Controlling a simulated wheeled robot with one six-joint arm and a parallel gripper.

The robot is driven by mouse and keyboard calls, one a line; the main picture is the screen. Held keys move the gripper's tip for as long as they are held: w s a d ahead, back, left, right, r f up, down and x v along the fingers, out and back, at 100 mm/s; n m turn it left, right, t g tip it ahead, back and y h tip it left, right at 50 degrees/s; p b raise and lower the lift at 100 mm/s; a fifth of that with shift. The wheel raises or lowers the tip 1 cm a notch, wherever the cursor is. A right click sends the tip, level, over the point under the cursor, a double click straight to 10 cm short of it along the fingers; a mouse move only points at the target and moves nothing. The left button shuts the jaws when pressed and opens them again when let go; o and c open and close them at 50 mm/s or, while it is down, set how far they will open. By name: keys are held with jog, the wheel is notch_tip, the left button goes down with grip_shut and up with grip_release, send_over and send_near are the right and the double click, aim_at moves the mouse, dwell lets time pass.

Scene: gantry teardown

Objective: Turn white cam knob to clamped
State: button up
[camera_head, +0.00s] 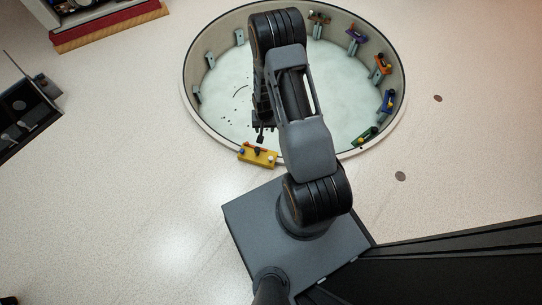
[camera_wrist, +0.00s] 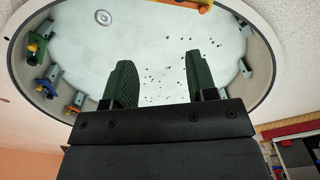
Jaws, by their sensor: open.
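I cannot make out the white cam knob for certain in either view. A yellow block (camera_head: 258,158) sits on the near rim of the round pit in the head view, with small red, black and pale bluish parts on top. A yellow-orange part (camera_wrist: 206,3) is cut off by the top edge of the wrist view. My gripper (camera_wrist: 157,75) shows two green ribbed fingers, apart, with nothing between them. In the head view my gripper (camera_head: 262,134) is small and dark, above the near side of the pit, just beyond the yellow block.
The round pit (camera_head: 222,97) has a pale floor with dark specks. Several coloured clamps, including a purple one (camera_head: 357,34) and a green one (camera_head: 366,136), line its right wall. Grey brackets (camera_head: 210,60) line the left wall.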

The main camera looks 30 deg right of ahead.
jog(key=m, duration=0.1)
send_near(271, 158)
jog(key=shift+g, duration=0.3)
jog(key=f+b, duration=0.2)
jog(key=f, duration=0.1)
jog(key=f+b, duration=0.2)
jog(key=f, duration=0.1)
jog(key=f+b, duration=0.2)
jog(key=f, duration=0.1)
jog(key=shift+w+d+f, duration=0.1)
jog(key=shift+w+f, duration=0.25)
jog(key=shift+w, duration=0.05)
jog(key=shift+c, duration=0.3)
